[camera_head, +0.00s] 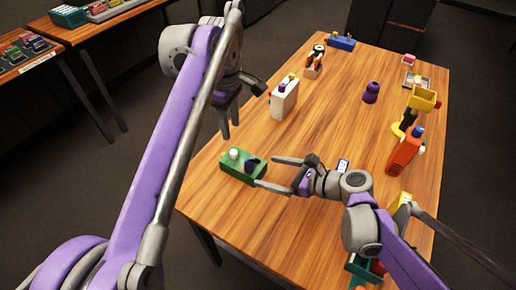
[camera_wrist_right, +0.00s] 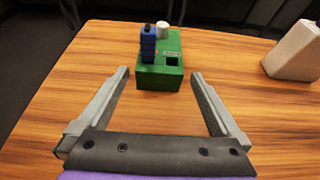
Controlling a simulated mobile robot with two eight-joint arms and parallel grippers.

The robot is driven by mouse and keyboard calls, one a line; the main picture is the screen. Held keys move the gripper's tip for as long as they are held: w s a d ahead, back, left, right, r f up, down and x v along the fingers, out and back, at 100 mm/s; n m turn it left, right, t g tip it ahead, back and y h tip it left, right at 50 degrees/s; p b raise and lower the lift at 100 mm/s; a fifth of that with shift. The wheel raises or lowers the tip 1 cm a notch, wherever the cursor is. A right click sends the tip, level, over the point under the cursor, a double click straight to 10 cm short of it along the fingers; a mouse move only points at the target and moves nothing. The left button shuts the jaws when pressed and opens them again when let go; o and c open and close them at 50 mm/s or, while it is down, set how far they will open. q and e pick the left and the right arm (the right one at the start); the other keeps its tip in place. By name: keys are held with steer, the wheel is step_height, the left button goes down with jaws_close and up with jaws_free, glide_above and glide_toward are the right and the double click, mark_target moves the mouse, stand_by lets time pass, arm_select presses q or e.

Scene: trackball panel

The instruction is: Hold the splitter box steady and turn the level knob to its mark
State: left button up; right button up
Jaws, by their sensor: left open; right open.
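A green box (camera_head: 238,172), which I take as the splitter box, sits near the table's left edge. On top are a round white knob (camera_head: 235,153) and a dark blue upright part (camera_head: 252,163); I cannot tell which is the level knob, and no mark is readable. The box also shows in the right wrist view (camera_wrist_right: 159,76). My right gripper (camera_head: 266,172) is open, with its fingers pointing at the box and its tips close to the near end, nothing held. My left gripper (camera_head: 244,112) is open and empty above the table edge, behind the box.
An orange bottle-like object (camera_head: 404,151), a yellow bin-like item (camera_head: 422,98) and a purple object (camera_head: 371,92) stand to the right. Bare wood lies mid-table. Another table (camera_head: 75,38) is at the far left.

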mark_target(234, 152)
steer(key=x, duration=0.9)
steer(key=shift+w+a+f, duration=0.1)
steer(key=shift+w+a, duration=0.05)
steer(key=shift+a, duration=0.1)
steer(key=c, duration=1.1)
arm_select(q)
steer(key=shift+o, duration=0.4)
arm_select(e)
steer(key=shift+c, duration=0.6)
arm_select(q)
step_height(234, 152, up, 2)
steer(key=shift+r+n, duration=0.1)
steer(key=shift+n, duration=0.5)
step_height(234, 152, down, 12)
jaws_close()
